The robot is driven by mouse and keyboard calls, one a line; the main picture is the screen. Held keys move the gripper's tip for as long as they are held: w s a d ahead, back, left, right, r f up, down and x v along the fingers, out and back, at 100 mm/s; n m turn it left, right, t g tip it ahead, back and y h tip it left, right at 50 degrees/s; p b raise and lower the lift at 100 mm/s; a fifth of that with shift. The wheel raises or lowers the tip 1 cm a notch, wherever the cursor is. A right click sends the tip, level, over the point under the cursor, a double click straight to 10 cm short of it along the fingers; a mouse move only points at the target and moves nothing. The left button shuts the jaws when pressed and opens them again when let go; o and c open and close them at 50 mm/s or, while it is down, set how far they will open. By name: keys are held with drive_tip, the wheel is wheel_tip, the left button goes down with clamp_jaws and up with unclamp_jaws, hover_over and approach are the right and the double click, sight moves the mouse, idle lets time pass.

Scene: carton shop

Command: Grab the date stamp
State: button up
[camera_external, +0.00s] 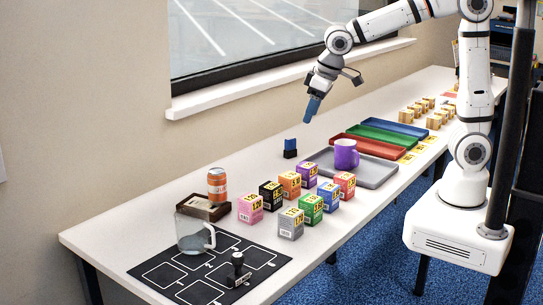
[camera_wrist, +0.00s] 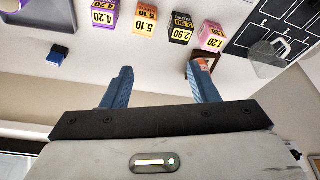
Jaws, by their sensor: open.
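A small block with a blue top and black base (camera_external: 290,148), looking like a self-inking date stamp, stands alone on the table on the window side. It also shows in the wrist view (camera_wrist: 57,55) at upper left, left of my fingers. A black knob-handled piece (camera_external: 237,262), perhaps another stamp, stands on the black marked mat (camera_external: 163,273); I cannot tell for certain which is the date stamp. My gripper (camera_external: 308,113) is open and empty, well above the table, above and slightly right of the blue-topped block. Its blue fingers (camera_wrist: 159,70) are spread apart.
Several priced cartons (camera_external: 290,223) stand left of the grey tray (camera_external: 377,177), which holds a purple mug (camera_external: 346,153). An orange can (camera_external: 217,184) and a glass mug (camera_external: 193,234) stand at left. Coloured trays (camera_external: 372,146) lie right. The window sill (camera_external: 250,90) runs behind.

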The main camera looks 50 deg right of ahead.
drive_tip(key=a+f+n, duration=0.2)
drive_tip(key=a+f, duration=0.2)
drive_tip(key=a, duration=0.9)
drive_tip(key=n+y+b, duration=0.2)
drive_tip(key=n+b, duration=0.1)
hover_over(239, 255)
drive_tip(key=s+d, duration=0.2)
wheel_tip(239, 255, down, 11)
drive_tip(key=p+x, duration=0.2)
drive_tip(key=x, duration=0.6)
drive_tip(key=shift+s+a, duration=0.1)
drive_tip(key=shift+a, duration=0.05)
drive_tip(key=shift+c, duration=0.3)
drive_tip(key=c, duration=1)
